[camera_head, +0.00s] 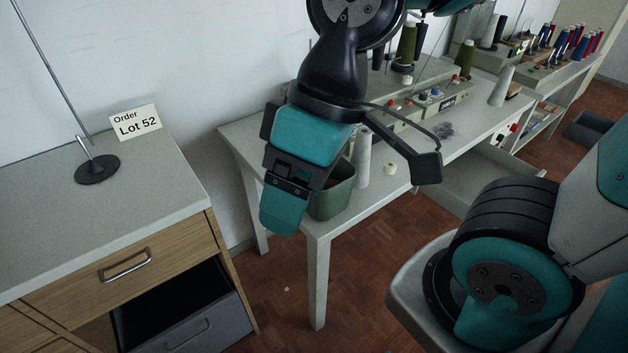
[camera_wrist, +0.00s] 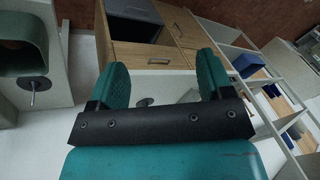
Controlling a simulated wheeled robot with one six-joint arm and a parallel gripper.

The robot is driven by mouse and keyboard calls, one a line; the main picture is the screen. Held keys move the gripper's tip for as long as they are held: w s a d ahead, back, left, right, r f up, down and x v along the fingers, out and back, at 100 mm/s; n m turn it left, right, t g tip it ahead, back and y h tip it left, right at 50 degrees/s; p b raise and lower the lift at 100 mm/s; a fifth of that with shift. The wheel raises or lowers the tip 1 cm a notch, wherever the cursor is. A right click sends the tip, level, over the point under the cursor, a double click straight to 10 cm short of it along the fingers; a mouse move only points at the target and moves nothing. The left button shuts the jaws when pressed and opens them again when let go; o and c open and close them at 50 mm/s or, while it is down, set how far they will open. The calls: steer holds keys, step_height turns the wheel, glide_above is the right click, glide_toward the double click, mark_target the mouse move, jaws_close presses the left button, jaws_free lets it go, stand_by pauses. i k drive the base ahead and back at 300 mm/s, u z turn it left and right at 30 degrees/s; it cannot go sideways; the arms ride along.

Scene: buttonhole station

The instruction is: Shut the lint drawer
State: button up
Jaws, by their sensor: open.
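An open grey drawer (camera_head: 190,335) with a bar handle and a dark inside stands out from the wooden cabinet (camera_head: 215,240) at the lower left; I take it for the lint drawer, though no label shows on it. In the wrist view the grey drawer (camera_wrist: 137,9) shows near the top, beyond the fingers. My gripper (camera_head: 283,215) hangs to the right of the cabinet, above the floor, apart from the drawer. In the wrist view its two teal fingers (camera_wrist: 162,64) stand wide apart with nothing held between them.
A closed wooden drawer (camera_head: 125,268) sits above the grey one. The cabinet top holds a rod stand (camera_head: 97,168) and a "Lot 52" card (camera_head: 135,122). A green bin (camera_head: 333,192) and a white table (camera_head: 318,235) stand close behind my gripper. Floor (camera_head: 275,295) between cabinet and table is clear.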

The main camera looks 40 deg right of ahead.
mark_target(465, 175)
steer(key=z, duration=0.05)
steer(key=k, duration=0.5)
steer(key=z, duration=1.65)
steer(key=i, duration=0.3)
steer(key=z, duration=0.25)
